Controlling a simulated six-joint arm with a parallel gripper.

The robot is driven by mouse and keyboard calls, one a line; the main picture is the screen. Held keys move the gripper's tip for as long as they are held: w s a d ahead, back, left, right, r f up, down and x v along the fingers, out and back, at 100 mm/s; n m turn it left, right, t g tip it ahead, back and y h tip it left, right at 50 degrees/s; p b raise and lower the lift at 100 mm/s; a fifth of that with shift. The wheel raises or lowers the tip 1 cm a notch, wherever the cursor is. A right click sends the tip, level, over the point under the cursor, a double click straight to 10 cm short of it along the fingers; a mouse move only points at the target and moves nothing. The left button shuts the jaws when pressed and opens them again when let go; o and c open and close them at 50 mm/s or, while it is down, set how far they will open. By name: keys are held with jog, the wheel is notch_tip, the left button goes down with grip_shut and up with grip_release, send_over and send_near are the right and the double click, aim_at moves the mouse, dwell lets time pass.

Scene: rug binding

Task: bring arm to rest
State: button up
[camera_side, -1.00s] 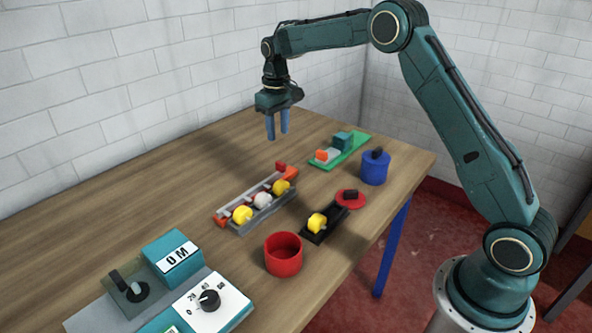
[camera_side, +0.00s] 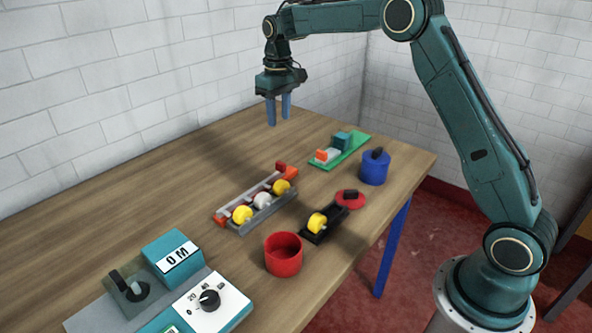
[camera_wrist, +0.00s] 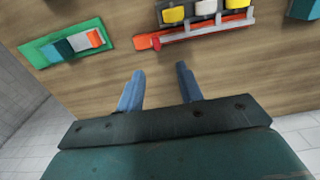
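My gripper (camera_side: 279,110) hangs above the back part of the wooden table, pointing down, with its two blue fingers apart and nothing between them. In the wrist view my gripper (camera_wrist: 160,84) is also open and empty over bare wood. The arm reaches across from its base at the right of the table.
On the table (camera_side: 140,190) stand a grey rack (camera_side: 258,203) with yellow and white spools, a black holder (camera_side: 322,225) with a yellow spool, a red cup (camera_side: 283,256), a red lid (camera_side: 351,199), a blue pot (camera_side: 375,167), a green tray (camera_side: 340,151) and a control panel (camera_side: 165,290).

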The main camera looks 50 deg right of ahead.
jog(key=s+a+r+t, duration=0.1)
jog(key=s+a+r, duration=0.2)
jog(key=s+r, duration=0.45)
jog(key=s+a+r+t, duration=0.2)
jog(key=s+r, duration=0.2)
jog(key=s, duration=0.6)
jog(key=s+a+f+t, duration=0.1)
jog(key=s+f, duration=0.1)
jog(key=s, duration=0.8)
jog(key=s+a+f+t, duration=0.1)
jog(key=s+a+f, duration=0.1)
jog(key=s, duration=0.8)
